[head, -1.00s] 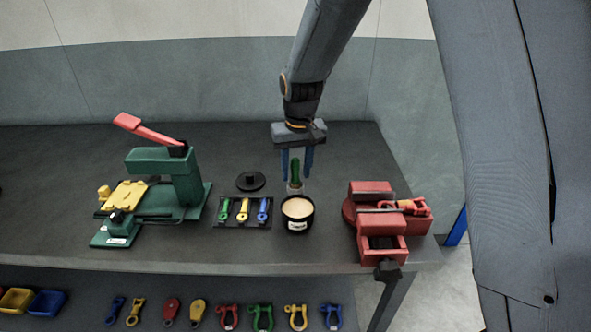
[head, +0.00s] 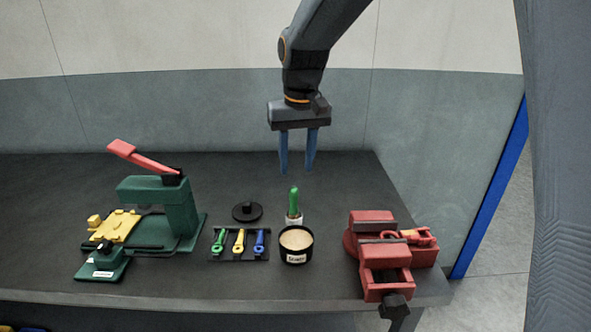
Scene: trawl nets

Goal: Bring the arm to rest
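My gripper (head: 297,170) hangs in the air above the back of the dark workbench (head: 330,180). Its two blue fingers point down and stand apart, with nothing between them. The pot holds a beige substance and has a white label. The gripper is clear of both.
A green press (head: 170,205) with a red lever and yellow plate stands at left. A black tray (head: 240,256) holds green, yellow and blue pieces. A black round lid (head: 247,211) lies behind it. A red vise (head: 378,250) holding a red piece stands at right.

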